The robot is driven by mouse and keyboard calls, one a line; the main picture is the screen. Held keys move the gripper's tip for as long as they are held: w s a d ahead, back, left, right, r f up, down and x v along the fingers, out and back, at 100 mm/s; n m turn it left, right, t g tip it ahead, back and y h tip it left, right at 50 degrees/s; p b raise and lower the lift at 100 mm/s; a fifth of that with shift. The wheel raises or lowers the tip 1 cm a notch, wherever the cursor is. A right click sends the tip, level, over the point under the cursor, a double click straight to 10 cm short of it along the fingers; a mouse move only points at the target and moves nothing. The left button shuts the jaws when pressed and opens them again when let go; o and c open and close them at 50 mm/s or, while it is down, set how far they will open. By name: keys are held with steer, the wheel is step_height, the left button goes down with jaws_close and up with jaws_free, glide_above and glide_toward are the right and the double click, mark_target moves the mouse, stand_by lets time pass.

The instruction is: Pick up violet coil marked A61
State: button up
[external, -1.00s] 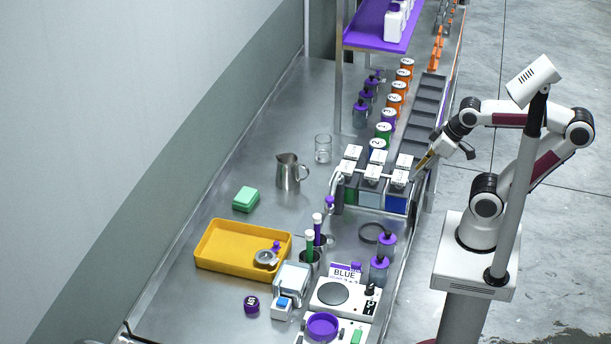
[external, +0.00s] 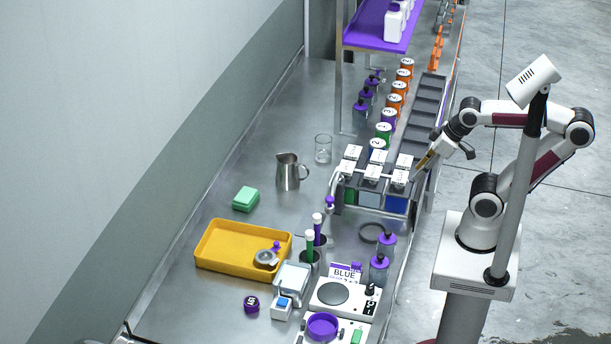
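A row of coils with white marked tops stands along the bench beside the dark compartment strip. A violet coil (external: 388,117) stands between the orange coils (external: 395,104) and a green coil (external: 383,131). The marks are too small to read, so I cannot confirm A61. My gripper (external: 424,164) points down and left beside the right end of the rack of white-lidded tanks, nearer the camera than the violet coil and apart from it. I cannot tell whether its fingers are open or shut, and I see no coil in it.
The rack of white-lidded tanks (external: 373,172) stands between the coils and the front equipment. A steel jug (external: 287,172), a glass beaker (external: 323,149) and a yellow tray (external: 220,258) are to the left. Dark compartments (external: 420,118) run along the right edge. The left bench is mostly clear.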

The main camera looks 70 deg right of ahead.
steer(key=o, duration=0.4)
steer(key=shift+c, duration=0.2)
steer(key=w+a+r+n+g+y, duration=0.1)
steer(key=w+a+n+y, duration=0.15)
steer(key=w+a, duration=0.85)
steer(key=w+a+r+n+y, duration=0.1)
steer(key=w+a+n, duration=0.3)
steer(key=w+a, duration=0.75)
steer(key=w+a+f+n, duration=0.2)
steer(key=w+a+f, duration=0.5)
steer(key=a, duration=0.3)
steer(key=w+a+f+n+g+y, duration=0.1)
steer(key=w+a+f+n, duration=0.1)
steer(key=w+a+f, duration=0.5)
steer(key=a+f, duration=0.2)
steer(key=a, duration=0.2)
steer(key=shift+w+f+n, duration=0.15)
steer(key=shift+f+n, duration=0.2)
steer(key=shift+f, duration=0.05)
steer(key=shift+f+y, duration=0.1)
steer(key=shift+y, duration=0.15)
